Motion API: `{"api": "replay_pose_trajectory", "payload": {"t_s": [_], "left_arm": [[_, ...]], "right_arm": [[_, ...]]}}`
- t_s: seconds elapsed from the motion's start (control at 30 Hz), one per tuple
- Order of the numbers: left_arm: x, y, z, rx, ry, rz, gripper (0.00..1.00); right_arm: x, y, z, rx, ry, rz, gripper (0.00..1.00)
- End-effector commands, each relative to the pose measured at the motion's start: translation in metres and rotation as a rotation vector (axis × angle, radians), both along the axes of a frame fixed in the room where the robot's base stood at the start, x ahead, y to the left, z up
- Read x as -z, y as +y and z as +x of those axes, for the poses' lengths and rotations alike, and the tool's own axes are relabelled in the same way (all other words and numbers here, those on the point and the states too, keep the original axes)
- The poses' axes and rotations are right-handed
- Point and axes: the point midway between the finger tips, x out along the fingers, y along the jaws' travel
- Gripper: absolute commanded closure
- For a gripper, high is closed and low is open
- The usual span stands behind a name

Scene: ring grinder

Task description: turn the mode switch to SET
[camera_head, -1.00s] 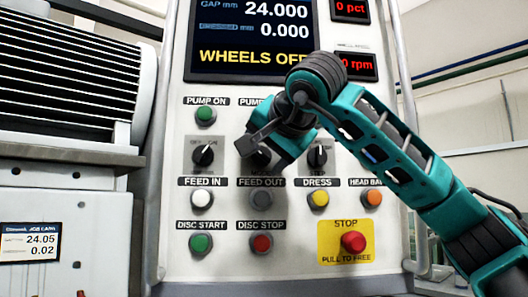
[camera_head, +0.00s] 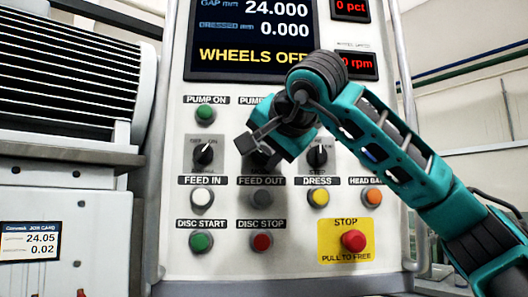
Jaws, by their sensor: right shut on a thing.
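My right gripper (camera_head: 256,143) is in front of the middle knob of a row of three on the white control panel (camera_head: 225,230). It is shut on that middle knob (camera_head: 262,160), which shows only as a dark patch below the fingers. The knob's pointer and its label are hidden, so I cannot read its setting or confirm it is the mode switch. The left knob (camera_head: 203,154) has an OFF/ON plate, and its pointer leans up and right. The right knob (camera_head: 317,156) points about upward. My left gripper is not in view.
The screen (camera_head: 250,40) above reads WHEELS OFF. Lit-colour push buttons sit below the knobs, with the red STOP button (camera_head: 353,241) on a yellow plate at lower right. A ribbed grey housing (camera_head: 65,80) stands to the left.

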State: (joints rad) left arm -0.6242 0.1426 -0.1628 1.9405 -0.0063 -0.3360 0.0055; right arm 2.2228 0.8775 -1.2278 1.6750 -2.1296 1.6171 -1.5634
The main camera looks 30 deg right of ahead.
Motion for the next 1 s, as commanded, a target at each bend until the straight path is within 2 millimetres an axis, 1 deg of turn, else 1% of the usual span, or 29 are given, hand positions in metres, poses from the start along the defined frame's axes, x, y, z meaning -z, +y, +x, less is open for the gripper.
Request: {"api": "replay_pose_trajectory", "payload": {"t_s": [0.27,0.5,0.7,0.83,1.0], "left_arm": [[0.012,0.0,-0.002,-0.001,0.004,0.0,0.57],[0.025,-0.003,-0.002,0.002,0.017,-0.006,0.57],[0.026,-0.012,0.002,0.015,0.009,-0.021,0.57],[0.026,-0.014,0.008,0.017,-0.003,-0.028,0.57],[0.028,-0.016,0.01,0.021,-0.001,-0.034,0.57]], "right_arm": [[0.004,0.0,0.0,-0.002,-0.058,0.112,0.9],[0.006,0.0,0.0,-0.003,-0.155,0.291,0.9],[0.006,0.0,0.0,-0.002,-0.24,0.448,0.9],[0.006,0.0,0.0,-0.002,-0.289,0.54,0.9],[0.006,0.0,0.0,-0.003,-0.342,0.636,0.9]]}}
